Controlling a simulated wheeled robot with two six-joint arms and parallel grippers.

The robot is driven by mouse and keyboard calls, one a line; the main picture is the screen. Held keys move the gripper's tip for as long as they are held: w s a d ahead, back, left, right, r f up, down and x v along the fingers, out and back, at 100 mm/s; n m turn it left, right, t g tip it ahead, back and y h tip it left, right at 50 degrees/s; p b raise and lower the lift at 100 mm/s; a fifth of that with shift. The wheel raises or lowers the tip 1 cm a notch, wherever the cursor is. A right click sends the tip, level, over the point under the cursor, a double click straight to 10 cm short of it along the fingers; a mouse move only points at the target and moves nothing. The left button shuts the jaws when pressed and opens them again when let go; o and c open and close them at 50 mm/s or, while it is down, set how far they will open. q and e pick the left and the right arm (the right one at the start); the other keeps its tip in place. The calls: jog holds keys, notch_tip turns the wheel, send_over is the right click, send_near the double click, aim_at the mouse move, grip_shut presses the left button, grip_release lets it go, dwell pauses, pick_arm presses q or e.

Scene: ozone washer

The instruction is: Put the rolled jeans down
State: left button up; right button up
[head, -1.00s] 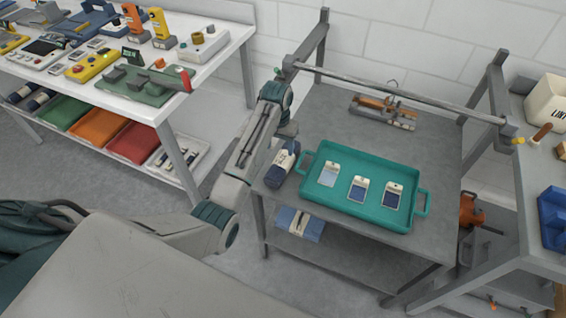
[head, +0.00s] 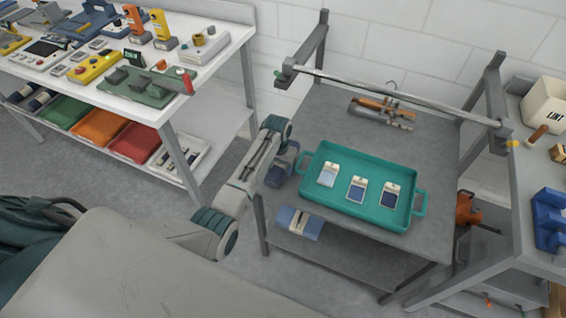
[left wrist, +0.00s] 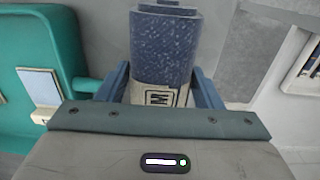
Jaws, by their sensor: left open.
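The rolled jeans (left wrist: 162,52) are a dark blue speckled denim roll with a pale printed band. In the left wrist view they lie between the two blue fingers of my left gripper (left wrist: 160,82), which is open. In the head view the left gripper (head: 281,166) is at the left edge of the grey table, just left of the teal tray, and my arm partly hides it and the roll. I cannot tell whether the fingers touch the roll or how fully it rests on the tabletop. My right gripper is not in view.
The teal tray (head: 325,210) holds three tagged cloth samples. A grey bar (head: 400,90) spans above the table. A wooden-handled tool (head: 384,107) lies at the back. Bare tabletop shows behind the tray.

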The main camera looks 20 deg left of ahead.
pick_arm(q)
jog(key=c, duration=0.9)
jog(key=shift+r, duration=0.15)
jog(key=shift+c, duration=0.5)
